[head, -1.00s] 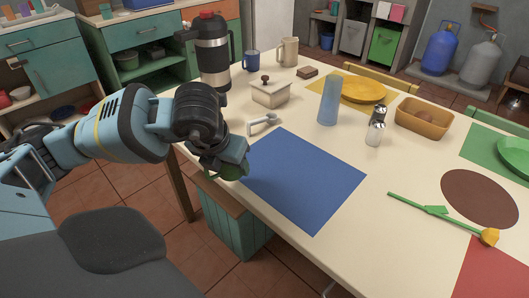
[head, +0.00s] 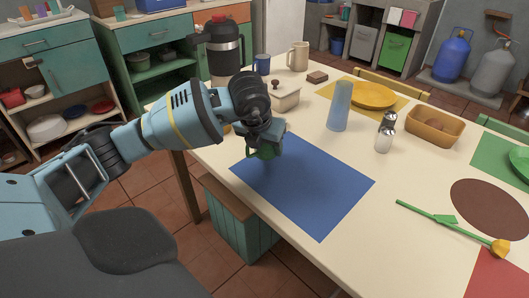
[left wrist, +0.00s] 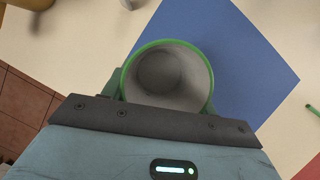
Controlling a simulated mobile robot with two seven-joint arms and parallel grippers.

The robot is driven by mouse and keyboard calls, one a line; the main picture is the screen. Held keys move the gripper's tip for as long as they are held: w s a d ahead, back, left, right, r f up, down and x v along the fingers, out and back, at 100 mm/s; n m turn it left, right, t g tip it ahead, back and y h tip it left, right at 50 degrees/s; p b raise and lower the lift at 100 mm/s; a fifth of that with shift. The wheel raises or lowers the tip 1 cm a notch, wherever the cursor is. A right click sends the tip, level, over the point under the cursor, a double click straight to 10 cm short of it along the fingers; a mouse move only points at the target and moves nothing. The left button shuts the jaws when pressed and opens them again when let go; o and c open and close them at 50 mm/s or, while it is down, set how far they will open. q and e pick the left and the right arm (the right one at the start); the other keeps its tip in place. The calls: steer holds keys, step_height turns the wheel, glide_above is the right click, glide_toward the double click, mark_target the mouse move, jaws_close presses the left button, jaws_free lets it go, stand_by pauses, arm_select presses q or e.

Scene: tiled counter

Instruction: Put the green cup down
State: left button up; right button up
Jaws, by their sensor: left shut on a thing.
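The green cup (left wrist: 209,98) is in my left gripper, seen from above in the left wrist view with its pale grey inside facing the camera. In the head view the cup (head: 262,153) is mostly hidden by my left gripper (head: 264,146), which is shut on it. The cup is over the upper left part of the blue placemat (head: 310,190), which also shows in the left wrist view (left wrist: 240,50). I cannot tell whether the cup's base touches the mat. My right gripper is not in view.
A yellow flower (head: 450,225) lies to the right. Most of the blue mat is clear.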

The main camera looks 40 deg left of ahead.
mark_target(265, 153)
arm_select(q)
steer(key=shift+f, duration=1.35)
steer(key=shift+f, duration=0.1)
steer(key=shift+f, duration=0.1)
steer(key=o, duration=1)
steer(key=shift+o, duration=0.2)
steer(key=p+v, duration=0.1)
steer(key=v, duration=1.1)
steer(key=shift+r, duration=0.25)
